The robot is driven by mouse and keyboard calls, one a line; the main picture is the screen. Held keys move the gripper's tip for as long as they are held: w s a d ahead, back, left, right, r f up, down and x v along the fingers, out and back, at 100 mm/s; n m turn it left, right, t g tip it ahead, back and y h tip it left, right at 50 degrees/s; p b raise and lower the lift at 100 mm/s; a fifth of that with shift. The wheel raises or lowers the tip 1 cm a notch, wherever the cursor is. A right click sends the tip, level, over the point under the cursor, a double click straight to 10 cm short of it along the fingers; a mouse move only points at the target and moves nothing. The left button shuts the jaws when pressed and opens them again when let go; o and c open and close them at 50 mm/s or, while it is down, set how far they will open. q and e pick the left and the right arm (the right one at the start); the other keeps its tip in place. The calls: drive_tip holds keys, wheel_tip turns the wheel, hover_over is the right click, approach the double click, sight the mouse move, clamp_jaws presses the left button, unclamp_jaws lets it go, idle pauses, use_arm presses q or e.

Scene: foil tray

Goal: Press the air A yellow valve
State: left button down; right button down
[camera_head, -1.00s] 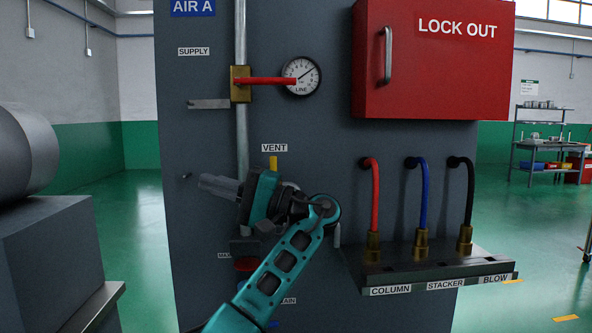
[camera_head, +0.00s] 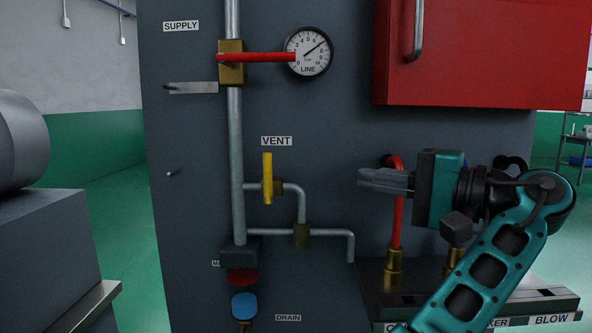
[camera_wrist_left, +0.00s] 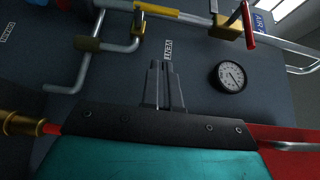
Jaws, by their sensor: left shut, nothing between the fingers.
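The yellow valve handle (camera_head: 267,178) stands upright below the VENT label (camera_head: 276,141) on the grey panel. It also shows in the left wrist view (camera_wrist_left: 158,12), at the top. My left gripper (camera_head: 362,178) is to the right of the yellow handle, apart from it, with its fingers pointing left. The fingers also show in the left wrist view (camera_wrist_left: 163,66), pressed together with nothing between them. My right gripper is in neither view.
A red handle (camera_head: 262,57) lies level on the supply pipe beside a round gauge (camera_head: 308,52). The red LOCK OUT box (camera_head: 480,50) is at the upper right. A red hose (camera_head: 396,215) and brass fittings stand behind my left arm. A red knob and a blue knob (camera_head: 244,305) sit low.

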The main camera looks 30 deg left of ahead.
use_arm(q)
approach(268, 178)
drive_tip(key=w+a+r, duration=0.1)
drive_tip(key=w+a, duration=0.2)
drive_tip(key=w, duration=0.2)
drive_tip(key=shift+s+a+b, duration=0.3)
drive_tip(key=shift+s+a, duration=0.4)
drive_tip(key=shift+a, duration=0.15)
drive_tip(key=shift+s+a+b, duration=0.25)
drive_tip(key=shift+s+a, duration=0.5)
drive_tip(key=shift+a, duration=0.15)
drive_tip(key=shift+a+r, duration=0.1)
